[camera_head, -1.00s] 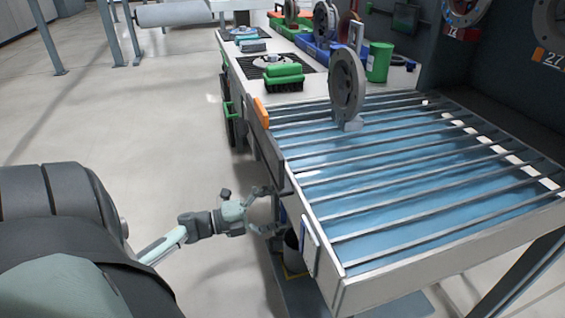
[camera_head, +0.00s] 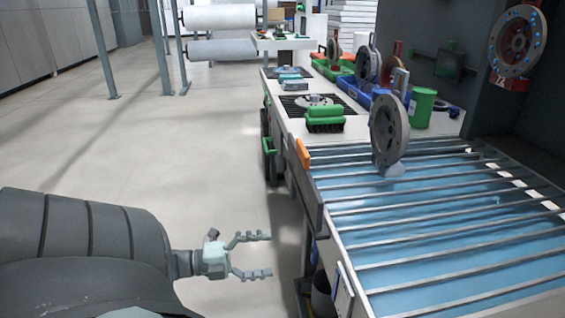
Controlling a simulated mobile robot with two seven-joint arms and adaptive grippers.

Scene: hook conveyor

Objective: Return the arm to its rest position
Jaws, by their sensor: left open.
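My left gripper (camera_head: 253,256) is at the lower middle of the head view, over the open floor left of the conveyor table. Its two fingers are spread apart, point right and hold nothing. Its fingertips are apart from the table's side. The upper part of my left arm fills the lower left corner. My right gripper does not show.
The conveyor table (camera_head: 352,272) with metal bars over a blue bed stands at the right. A grey disc (camera_head: 389,132) stands upright on it. Behind are a green block (camera_head: 324,119), a green cup (camera_head: 422,107) and bins. The floor (camera_head: 150,140) at left is clear.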

